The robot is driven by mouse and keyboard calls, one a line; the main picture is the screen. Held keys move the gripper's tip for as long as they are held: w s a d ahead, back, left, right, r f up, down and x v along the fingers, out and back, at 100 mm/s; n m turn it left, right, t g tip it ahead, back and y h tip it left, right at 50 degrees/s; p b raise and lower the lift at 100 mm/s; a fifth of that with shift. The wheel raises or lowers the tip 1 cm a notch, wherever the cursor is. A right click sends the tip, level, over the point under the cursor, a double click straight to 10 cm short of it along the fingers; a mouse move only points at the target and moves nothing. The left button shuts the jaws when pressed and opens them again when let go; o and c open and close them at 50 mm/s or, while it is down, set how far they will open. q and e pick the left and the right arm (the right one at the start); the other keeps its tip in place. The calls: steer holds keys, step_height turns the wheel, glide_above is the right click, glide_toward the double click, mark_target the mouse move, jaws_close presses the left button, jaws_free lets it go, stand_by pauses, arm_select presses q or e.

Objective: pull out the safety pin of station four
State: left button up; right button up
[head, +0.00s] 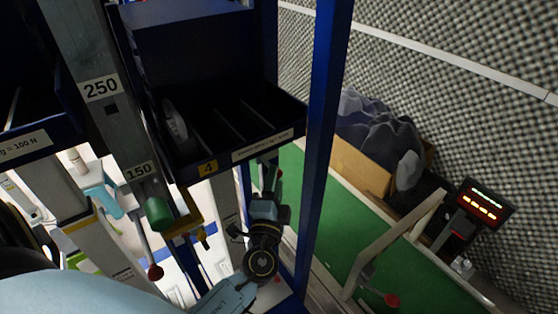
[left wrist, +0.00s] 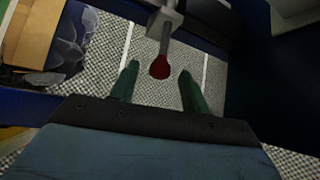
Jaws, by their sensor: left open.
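A yellow label "4" (head: 208,167) marks the front of a dark blue bin (head: 270,143) on the rack. A red knob (head: 278,173), which looks like the safety pin's head, shows small below that bin in the head view. My left gripper (head: 267,178) is there, pointing up and away, partly in shadow. In the left wrist view the red knob (left wrist: 160,68) hangs on a grey rod from a bracket. It lies between the open green fingertips (left wrist: 159,72), apart from both in the picture; its depth is unclear. My right gripper is not in view.
A blue post (head: 325,120) stands just right of the gripper. Another red knob (head: 155,272) and a green cylinder (head: 159,214) are left.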

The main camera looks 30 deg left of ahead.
arm_select(q)
steer(key=p+x, duration=0.1)
steer(key=x, duration=0.4)
